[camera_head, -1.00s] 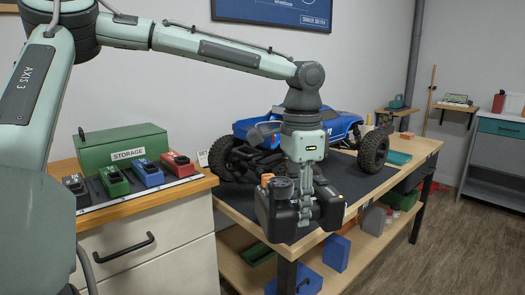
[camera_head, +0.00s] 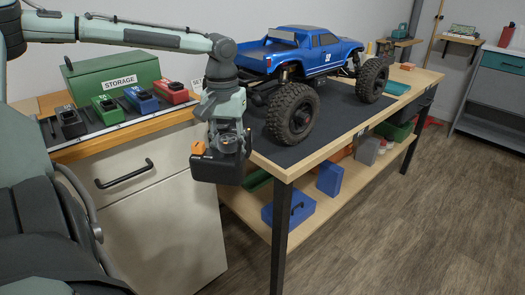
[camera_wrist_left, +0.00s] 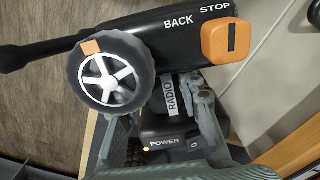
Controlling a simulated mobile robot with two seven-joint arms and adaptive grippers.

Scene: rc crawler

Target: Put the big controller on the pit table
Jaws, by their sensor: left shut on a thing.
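The big controller (camera_head: 222,166) is black, with an orange part on its left. My left gripper (camera_head: 228,125) is shut on it and holds it in the air in front of the gap between the cabinet and the pit table (camera_head: 325,150). In the left wrist view, the controller (camera_wrist_left: 185,50) shows a wheel with white spokes, an orange switch and the words BACK, STOP, RADIO and POWER. My left gripper's fingers (camera_wrist_left: 165,125) close around its middle. The pit table has a dark mat and a pale wooden edge. My right gripper is not in view.
A blue truck (camera_head: 315,55) with big black tyres stands on the table mat. The cabinet (camera_head: 155,215) at left carries a green storage box (camera_head: 112,55) and several small coloured controllers. Blue boxes (camera_head: 292,208) lie on the table's lower shelf. The front table edge is clear.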

